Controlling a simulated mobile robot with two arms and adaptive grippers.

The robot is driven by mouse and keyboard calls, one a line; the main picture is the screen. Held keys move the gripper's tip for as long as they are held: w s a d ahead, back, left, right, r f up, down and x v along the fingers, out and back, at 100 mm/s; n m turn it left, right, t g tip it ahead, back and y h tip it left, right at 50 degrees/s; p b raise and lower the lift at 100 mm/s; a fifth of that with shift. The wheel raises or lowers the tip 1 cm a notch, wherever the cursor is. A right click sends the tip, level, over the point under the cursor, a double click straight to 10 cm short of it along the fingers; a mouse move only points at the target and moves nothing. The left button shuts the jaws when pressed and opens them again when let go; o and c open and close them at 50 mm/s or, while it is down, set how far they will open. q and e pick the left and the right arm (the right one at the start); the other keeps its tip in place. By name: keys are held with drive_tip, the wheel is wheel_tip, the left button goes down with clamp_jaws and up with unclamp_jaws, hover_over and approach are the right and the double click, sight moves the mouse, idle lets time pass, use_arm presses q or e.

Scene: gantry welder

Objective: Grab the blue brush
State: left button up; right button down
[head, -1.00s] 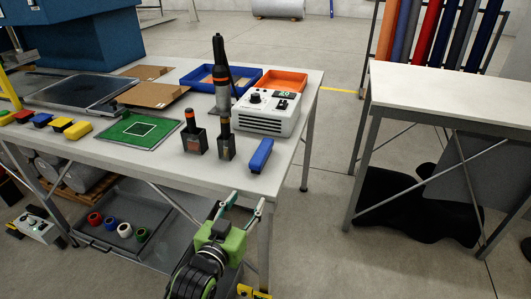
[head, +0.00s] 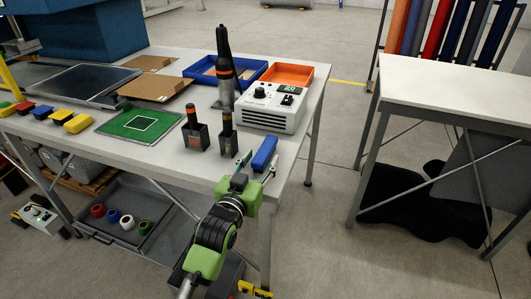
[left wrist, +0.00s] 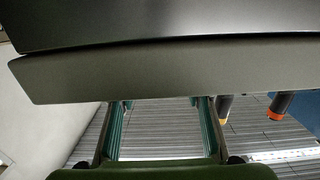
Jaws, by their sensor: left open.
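A blue brush (head: 264,152) lies on the white workbench near its front right corner. A second blue piece (head: 42,112) sits in the row of coloured pieces at the far left. My left gripper (head: 256,166) is open and empty at the bench's front edge, its fingertips pointing at the near end of the brush with no grip on it. In the left wrist view its teal fingers (left wrist: 162,128) are apart with nothing held. I cannot clearly make out the brush in that view. My right gripper is not in view.
Two black holders with upright tools (head: 195,135) stand left of the brush. A white control box (head: 268,108) stands behind it. A green mat (head: 140,123), a blue tray (head: 200,70) and an orange tray (head: 287,75) share the bench. Another table (head: 450,95) stands at right.

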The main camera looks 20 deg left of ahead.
sight(265, 151)
use_arm(q)
drive_tip(key=shift+w+r, duration=0.1)
drive_tip(key=shift+w, duration=0.3)
drive_tip(key=w, duration=0.4)
drive_tip(key=shift+w+f+p, duration=0.2)
drive_tip(key=shift+f+p, duration=0.1)
drive_tip(key=shift+s, duration=0.1)
drive_tip(key=c, duration=1.2)
